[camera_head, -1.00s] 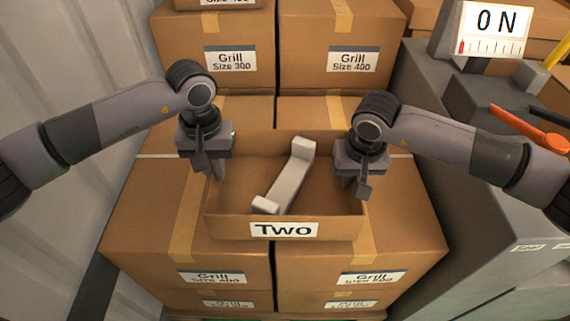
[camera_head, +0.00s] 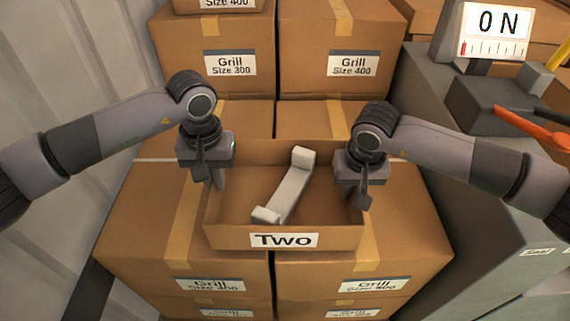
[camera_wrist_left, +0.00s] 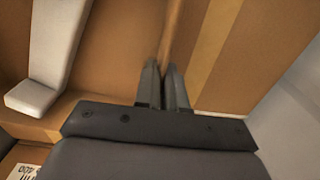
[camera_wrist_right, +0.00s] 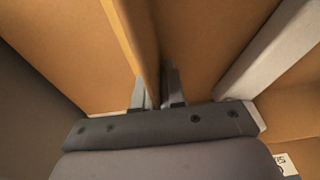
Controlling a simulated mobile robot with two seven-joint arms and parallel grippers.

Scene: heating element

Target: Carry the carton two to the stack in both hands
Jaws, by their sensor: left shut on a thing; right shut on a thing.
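The carton two (camera_head: 225,237) is an open cardboard box with a "Two" label on its front wall, in the middle of the head view. A grey-white bracket-shaped part (camera_head: 287,190) lies inside it at a slant. My left gripper (camera_head: 217,183) is shut on the carton's left wall, which also shows between the fingers in the left wrist view (camera_wrist_left: 171,30). My right gripper (camera_head: 357,197) is shut on its right wall, seen edge-on in the right wrist view (camera_wrist_right: 130,40). The stack of Grill boxes (camera_head: 150,235) is below and around the carton; whether they touch is unclear.
Taller Grill boxes (camera_head: 215,40) stand behind the carton. A grey machine with an "ON" display (camera_head: 494,32) and an orange handle (camera_head: 530,127) is at the right. A pale corrugated wall (camera_head: 60,70) is at the left.

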